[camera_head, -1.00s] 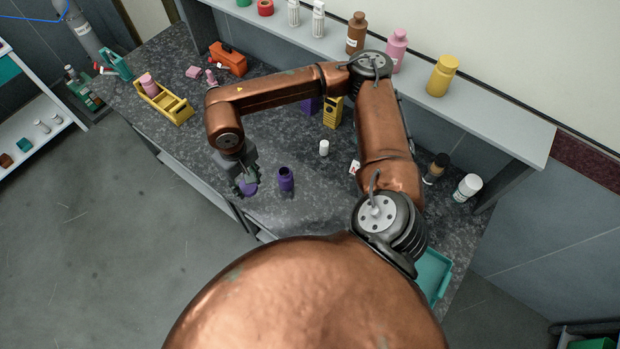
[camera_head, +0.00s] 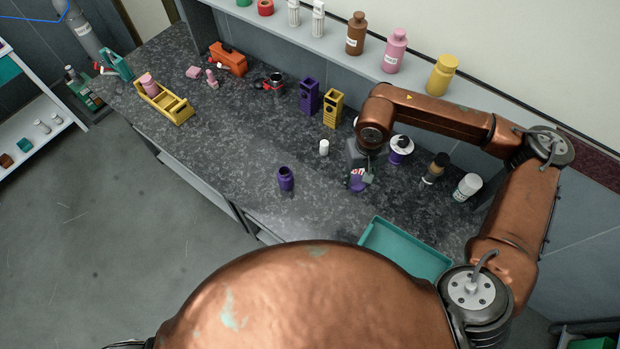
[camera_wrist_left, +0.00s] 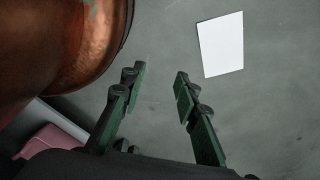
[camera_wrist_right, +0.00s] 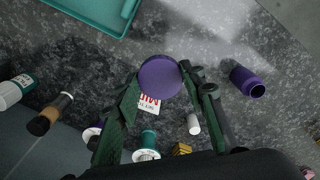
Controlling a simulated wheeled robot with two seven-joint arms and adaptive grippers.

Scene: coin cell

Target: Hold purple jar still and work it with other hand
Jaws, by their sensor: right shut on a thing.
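The purple jar (camera_head: 286,180) stands upright and open-topped on the dark counter near its front edge. It also shows in the right wrist view (camera_wrist_right: 246,82), apart from the gripper. My right gripper (camera_head: 361,180) is shut on a round purple lid (camera_wrist_right: 160,77), right of the jar and above the counter. The lid partly shows in the head view (camera_head: 357,184). My left gripper (camera_wrist_left: 160,84) is open and empty over the grey floor. It does not show in the head view.
A teal tray (camera_head: 405,249) lies at the front right of the counter. A small white bottle (camera_head: 324,147) stands behind the jar. A white label with red letters (camera_wrist_right: 149,103) lies beyond the lid. Purple (camera_head: 309,96) and yellow (camera_head: 332,108) holders stand at the back. Counter left of the jar is clear.

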